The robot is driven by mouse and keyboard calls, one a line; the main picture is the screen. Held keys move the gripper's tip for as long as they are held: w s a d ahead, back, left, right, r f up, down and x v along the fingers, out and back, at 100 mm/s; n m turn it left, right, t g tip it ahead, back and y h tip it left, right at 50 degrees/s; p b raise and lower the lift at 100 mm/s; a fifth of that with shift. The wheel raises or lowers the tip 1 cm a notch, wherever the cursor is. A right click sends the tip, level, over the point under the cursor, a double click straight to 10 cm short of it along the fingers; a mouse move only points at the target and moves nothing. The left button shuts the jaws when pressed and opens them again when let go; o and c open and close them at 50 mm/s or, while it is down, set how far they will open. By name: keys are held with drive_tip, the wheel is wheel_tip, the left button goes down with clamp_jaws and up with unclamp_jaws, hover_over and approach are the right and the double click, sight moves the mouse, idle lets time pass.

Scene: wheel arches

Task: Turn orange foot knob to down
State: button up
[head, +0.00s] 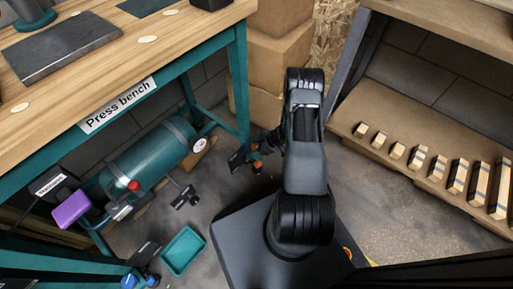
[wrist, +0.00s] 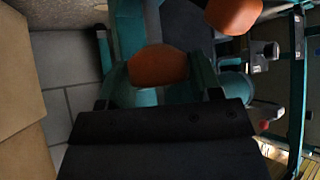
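An orange knob (wrist: 157,66) sits between the two finger tips of my gripper (wrist: 158,76) in the wrist view. The fingers flank it closely on both sides; whether they touch it is unclear. A second orange part (wrist: 233,14) shows at the upper right of that view, apart from the fingers. In the head view, small orange parts (head: 256,164) show low by the teal bench leg (head: 241,85), beside a black bracket (head: 237,161). My gripper (head: 265,143) reaches there and is mostly hidden by my arm. The knob's pointing direction cannot be read.
The press bench (head: 120,105) stands at left, with a teal tank (head: 150,160) under it. Cardboard boxes (head: 275,65) stand behind the leg. A teal tray (head: 183,250) lies on the floor. A shelf with wooden blocks (head: 420,157) is at right.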

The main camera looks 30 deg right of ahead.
drive_tip(key=c, duration=0.5)
drive_tip(key=shift+m, duration=0.4)
drive_tip(key=shift+m+t+h+p, duration=0.5)
drive_tip(key=shift+m+t+h, duration=0.25)
drive_tip(key=shift+m, duration=0.25)
drive_tip(key=m+t+h, duration=0.2)
drive_tip(key=m, duration=0.1)
drive_tip(key=shift+m, duration=0.3)
drive_tip(key=m+t+h, duration=0.1)
drive_tip(key=m+h, duration=0.4)
drive_tip(key=m, duration=0.1)
drive_tip(key=shift+a, duration=0.1)
drive_tip(key=m+g+h, duration=0.1)
drive_tip(key=m+h, duration=0.1)
drive_tip(key=m, duration=0.1)
drive_tip(key=m+h, duration=0.2)
drive_tip(key=m, duration=0.1)
drive_tip(key=shift+m+g+h, duration=0.25)
drive_tip(key=shift+m+g, duration=0.05)
drive_tip(key=shift+g, duration=0.05)
drive_tip(key=m+g+h, duration=0.1)
drive_tip(key=m, duration=0.2)
drive_tip(key=m+g+h+p, duration=0.1)
drive_tip(key=m+g+h, duration=0.1)
drive_tip(key=m, duration=0.1)
drive_tip(key=shift+g, duration=0.3)
